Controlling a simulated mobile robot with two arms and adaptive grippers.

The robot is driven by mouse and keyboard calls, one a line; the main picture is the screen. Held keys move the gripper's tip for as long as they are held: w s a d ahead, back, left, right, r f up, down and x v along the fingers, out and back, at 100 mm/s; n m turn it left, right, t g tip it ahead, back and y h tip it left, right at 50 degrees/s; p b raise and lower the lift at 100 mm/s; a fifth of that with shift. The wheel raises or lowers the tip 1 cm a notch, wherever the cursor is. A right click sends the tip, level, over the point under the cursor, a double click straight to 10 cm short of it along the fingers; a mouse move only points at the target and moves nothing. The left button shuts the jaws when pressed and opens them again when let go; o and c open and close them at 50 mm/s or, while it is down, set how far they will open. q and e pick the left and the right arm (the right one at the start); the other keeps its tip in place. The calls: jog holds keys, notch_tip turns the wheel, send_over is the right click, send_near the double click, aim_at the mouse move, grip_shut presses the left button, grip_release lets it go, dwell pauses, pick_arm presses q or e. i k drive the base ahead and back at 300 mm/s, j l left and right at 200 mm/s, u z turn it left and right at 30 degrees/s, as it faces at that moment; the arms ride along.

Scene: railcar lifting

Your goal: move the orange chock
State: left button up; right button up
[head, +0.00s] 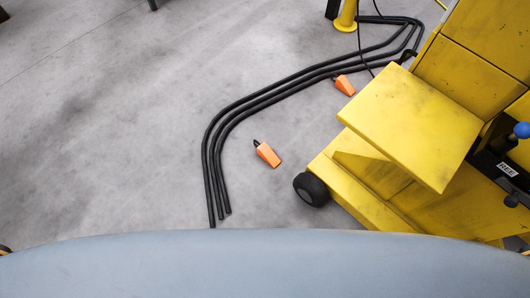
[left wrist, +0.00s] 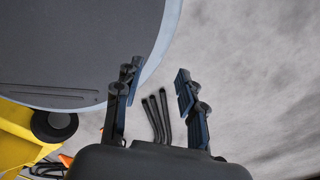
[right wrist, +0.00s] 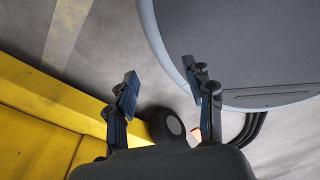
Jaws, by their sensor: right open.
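Two orange chocks lie on the grey floor in the head view. The nearer chock (head: 267,154) lies between the black cables and the yellow machine's wheel. The farther chock (head: 345,85) lies beside the cables, close to the yellow machine. My left gripper (left wrist: 155,90) is open and empty in the left wrist view, above the floor. My right gripper (right wrist: 160,85) is open and empty in the right wrist view, with a piece of orange (right wrist: 197,134) partly hidden behind its finger.
A yellow machine (head: 410,115) with a black wheel (head: 311,189) fills the right side. Several black cables (head: 208,160) run along the floor and bend around the chocks. A yellow post (head: 346,17) stands at the back. The floor to the left is clear.

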aim_at(264, 150)
jog(key=i+j+z, duration=0.15)
jog(key=i+j, duration=0.15)
jog(key=i+j+z, duration=0.15)
jog(key=j, duration=0.35)
jog(key=i+j+z, duration=0.2)
jog(key=i+j, duration=0.15)
jog(key=j, duration=0.1)
